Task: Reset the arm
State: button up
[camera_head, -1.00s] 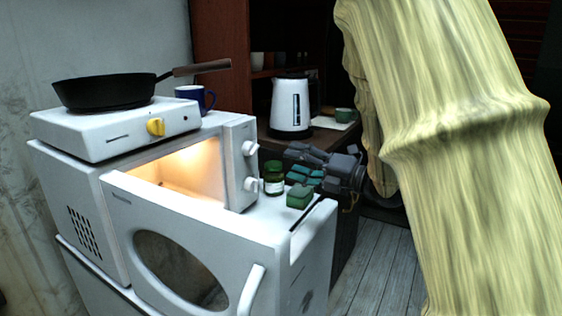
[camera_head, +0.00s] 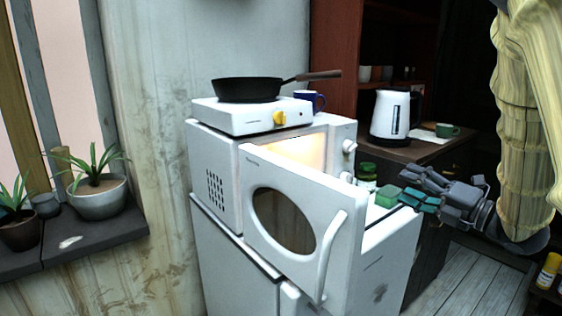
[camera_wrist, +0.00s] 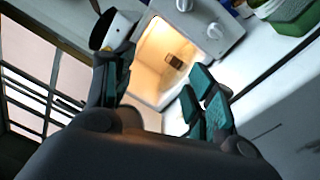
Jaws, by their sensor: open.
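My gripper (camera_head: 418,196) is at the right of the white microwave (camera_head: 220,170), close to a small green box (camera_head: 388,197). Its dark fingers have teal pads. In the wrist view the fingers of my gripper (camera_wrist: 158,85) stand wide apart with nothing between them. The microwave door (camera_head: 300,205) hangs open and the inside is lit. A small brown item (camera_wrist: 174,62) shows inside the microwave in the wrist view.
A black pan (camera_head: 247,91) sits on a white hot plate (camera_head: 245,118) on top of the microwave. A blue mug (camera_head: 314,100), green jar (camera_head: 366,178) and white kettle (camera_head: 391,117) stand nearby. Potted plants (camera_head: 98,190) are at left.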

notch_tip(320, 180, down, 34)
jog(key=s+a+m+g+h, duration=0.1)
jog(key=s+m+g+h, duration=0.1)
jog(key=m+h, duration=0.95)
jog(key=s+a+f+m+g+y, duration=0.1)
jog(key=s+f+m+g, duration=0.1)
jog(key=s+f+m, duration=0.3)
jog(key=s+f+m+g, duration=0.1)
jog(key=s+f+m, duration=0.25)
jog(key=f, duration=0.35)
jog(key=s+a+f+m+g, duration=0.25)
jog(key=s+f, duration=0.35)
jog(key=s, duration=0.3)
jog(key=s+a+f+m+g+h, duration=0.1)
jog(key=s+f+m+g, duration=0.35)
jog(key=s, duration=0.55)
jog(key=s+a+f+m+g, duration=0.25)
jog(key=s+f, duration=0.35)
jog(key=s, duration=0.3)
notch_tip(320, 180, up, 16)
jog(key=p, duration=1.6)
jog(key=shift+s+d+m, duration=0.2)
jog(key=shift+s+m, duration=0.15)
jog(key=shift+r+h, duration=0.1)
jog(key=shift+h, duration=0.15)
